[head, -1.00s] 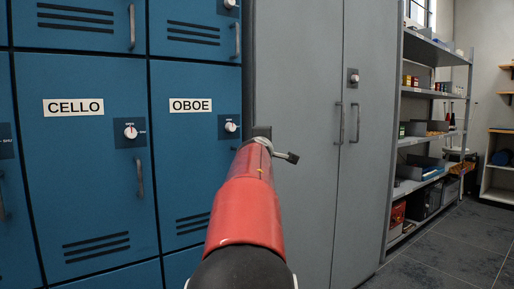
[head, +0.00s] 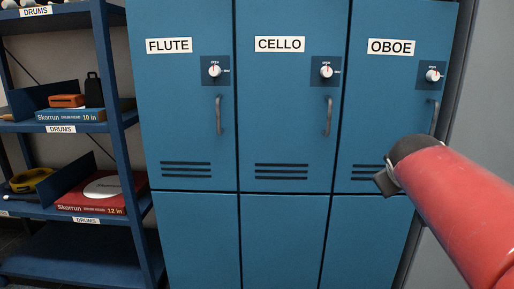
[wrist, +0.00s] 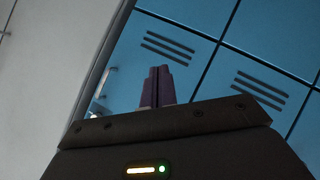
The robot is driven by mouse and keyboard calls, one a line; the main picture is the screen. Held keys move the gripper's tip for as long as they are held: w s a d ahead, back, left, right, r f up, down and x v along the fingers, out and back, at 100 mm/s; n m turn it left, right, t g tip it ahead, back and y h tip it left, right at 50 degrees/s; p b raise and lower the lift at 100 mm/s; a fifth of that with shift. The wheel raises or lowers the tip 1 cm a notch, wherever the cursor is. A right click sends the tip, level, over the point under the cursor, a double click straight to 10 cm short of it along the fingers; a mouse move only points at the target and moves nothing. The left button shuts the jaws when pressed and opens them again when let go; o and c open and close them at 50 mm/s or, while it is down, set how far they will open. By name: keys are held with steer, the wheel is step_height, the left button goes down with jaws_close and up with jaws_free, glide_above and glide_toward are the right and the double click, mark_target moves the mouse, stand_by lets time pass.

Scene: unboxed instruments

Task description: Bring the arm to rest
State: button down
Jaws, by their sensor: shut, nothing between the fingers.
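My arm (head: 460,210) reaches in from the lower right of the head view, red with a dark end in front of the oboe locker (head: 385,110). I cannot make out the fingers there. In the wrist view my gripper (wrist: 158,84) has its two purple-grey fingers together, with nothing between them. Blue locker doors with dark vent slots stand beyond the fingers. No object is held.
The flute locker (head: 185,120) and cello locker (head: 283,120) are shut, each with a knob and handle. A blue shelf rack (head: 130,150) with drum boxes stands at the left. A grey cabinet (head: 480,80) stands at the right edge.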

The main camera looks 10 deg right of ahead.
steer(key=s+a+f+g+y, duration=0.1)
steer(key=s+a+f+y, duration=0.1)
steer(key=s+a+f, duration=0.3)
steer(key=s+a+f+g+y, duration=0.1)
steer(key=s+a+f, duration=0.4)
steer(key=a, duration=0.6)
steer(key=s+a+f+m+g+y, duration=0.1)
steer(key=s+a+f+y, duration=0.3)
steer(key=a+f, duration=0.4)
steer(key=shift+s+a+g, duration=0.3)
steer(key=shift+s+a, duration=0.15)
steer(key=shift+s, duration=0.1)
